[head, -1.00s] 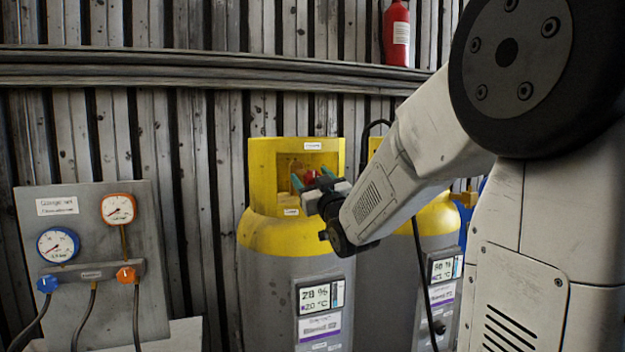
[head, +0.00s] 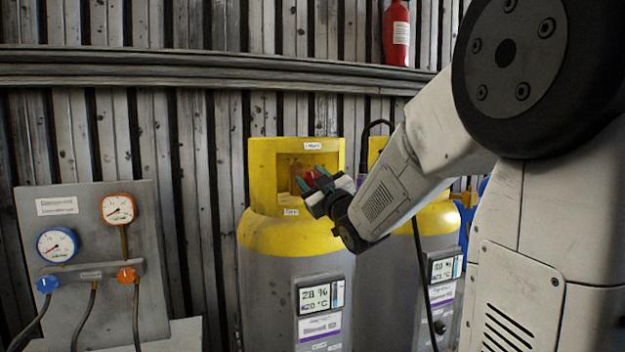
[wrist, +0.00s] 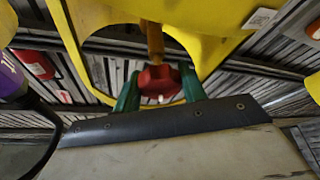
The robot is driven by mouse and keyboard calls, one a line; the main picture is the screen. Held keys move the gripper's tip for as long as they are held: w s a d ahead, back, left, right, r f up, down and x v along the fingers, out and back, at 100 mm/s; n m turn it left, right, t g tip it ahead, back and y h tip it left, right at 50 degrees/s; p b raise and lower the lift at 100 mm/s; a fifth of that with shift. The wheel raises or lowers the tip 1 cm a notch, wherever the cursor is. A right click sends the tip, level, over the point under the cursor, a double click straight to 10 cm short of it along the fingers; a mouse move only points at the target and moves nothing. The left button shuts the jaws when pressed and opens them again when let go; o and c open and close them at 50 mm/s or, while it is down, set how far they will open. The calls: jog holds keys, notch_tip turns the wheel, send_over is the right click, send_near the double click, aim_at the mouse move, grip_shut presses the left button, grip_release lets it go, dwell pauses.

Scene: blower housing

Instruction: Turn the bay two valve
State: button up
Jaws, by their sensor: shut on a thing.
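A red valve knob (wrist: 158,80) sits on a brass stem (wrist: 155,40) inside the yellow collar (head: 262,170) of the nearer grey cylinder (head: 268,290). My gripper (wrist: 161,90) has its two green fingers on either side of the knob and is shut on it. In the head view the knob (head: 311,178) shows between the fingertips at the collar's opening, partly covered by my gripper. The small labels on the collar are too blurred to read, so I cannot tell the bay number.
A second yellow-topped cylinder (head: 432,228) stands close on the right, partly behind my arm, with a black hose (head: 422,280) in front. A gauge panel (head: 88,215) with blue and orange knobs stands at left. A red extinguisher (head: 397,35) hangs on the ribbed wall above.

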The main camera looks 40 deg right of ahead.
jog(key=n+y, duration=0.1)
jog(key=n, duration=0.2)
jog(key=n+g+y, duration=0.1)
jog(key=n, duration=0.2)
jog(key=shift+y, duration=0.4)
jog(key=n+g, duration=0.1)
jog(key=n, duration=0.1)
jog(key=n+g+y, duration=0.1)
jog(key=n, duration=0.4)
jog(key=n+g, duration=0.1)
jog(key=n, duration=0.1)
jog(key=shift+f+n+g, duration=0.1)
jog(key=shift+n+g, duration=0.2)
jog(key=shift+n+g+h, duration=0.3)
jog(key=shift+n+g, duration=0.4)
jog(key=shift+n, duration=1)
jog(key=o, duration=1)
jog(key=shift+c, duration=0.2)
jog(key=shift+s, duration=0.1)
